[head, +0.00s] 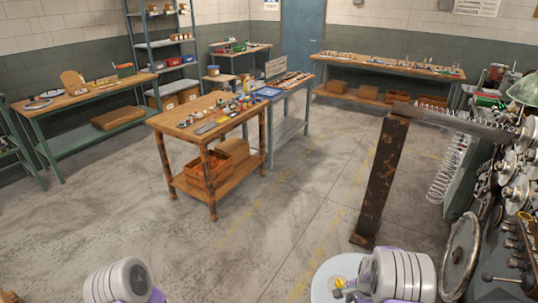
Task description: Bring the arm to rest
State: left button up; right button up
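Neither of my grippers shows in the head view. A ribbed grey and purple link of my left arm (118,281) stands at the bottom left. A similar link of my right arm (400,275) stands at the bottom, right of the middle. The spring coiler's wheels and rollers (515,190) fill the right edge. A grey horizontal bar (450,122) runs from the machine to a rusty upright post (381,180). A coiled wire spring (447,168) hangs below the bar. I cannot tell which arm the task means.
A large handwheel (460,253) and several levers (518,240) sit close to my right arm link. Wooden workbenches (205,140) with small parts stand mid-room and along the walls. The concrete floor (270,230) between them and me is clear.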

jog(key=s+a+f+n, duration=0.1)
jog(key=f, duration=0.2)
jog(key=s+a+f+n+b, duration=0.1)
jog(key=f, duration=0.2)
jog(key=s+a+f+b, duration=0.1)
jog(key=a+f, duration=0.1)
jog(key=f, duration=0.1)
jog(key=shift+s+n+y, duration=0.1)
jog(key=shift+n+y, duration=0.3)
pick_arm(q)
notch_tip(320, 180, down, 10)
jog(key=w+b, duration=0.1)
jog(key=b, duration=0.5)
jog(key=shift+w+r+b, duration=0.2)
jog(key=shift+w+b, duration=0.1)
jog(key=shift+w, duration=0.05)
pick_arm(e)
jog(key=s+a+f+n+y, duration=0.1)
jog(key=s+a+f+n, duration=0.3)
jog(key=s+a, duration=0.3)
jog(key=s+a+f+n+y, duration=0.2)
jog(key=s+a+f+n, duration=0.2)
jog(key=s+a, duration=0.3)
jog(key=shift+s+a+n, duration=0.3)
jog(key=shift+s+a, duration=0.05)
jog(key=shift+s, duration=0.25)
pick_arm(q)
jog(key=shift+d, duration=0.1)
pick_arm(e)
jog(key=shift+t, duration=0.3)
